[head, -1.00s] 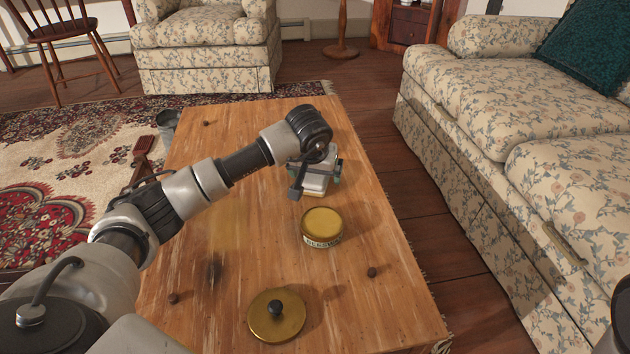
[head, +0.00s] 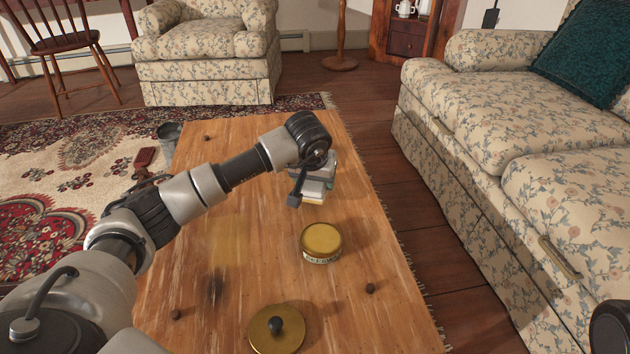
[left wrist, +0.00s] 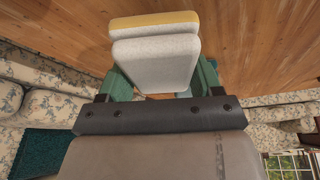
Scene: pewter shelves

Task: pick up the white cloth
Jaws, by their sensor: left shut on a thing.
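The white cloth (head: 314,198) is a folded, block-like bundle with a yellow edge, near the far right part of the wooden table (head: 225,160). It also shows in the left wrist view (left wrist: 155,65), between the green finger pads. My left gripper (head: 314,182) is shut on it, and the hand hides part of it in the head view. I cannot tell whether the cloth touches the table. My right gripper cannot be made out.
A round yellow-topped tin (head: 321,241) stands just nearer than the cloth. A brass lid with a dark knob (head: 275,329) lies at the near edge. Small dark balls (head: 370,288) are on the tabletop. A floral sofa (head: 500,130) stands to the right, an armchair (head: 205,60) behind.

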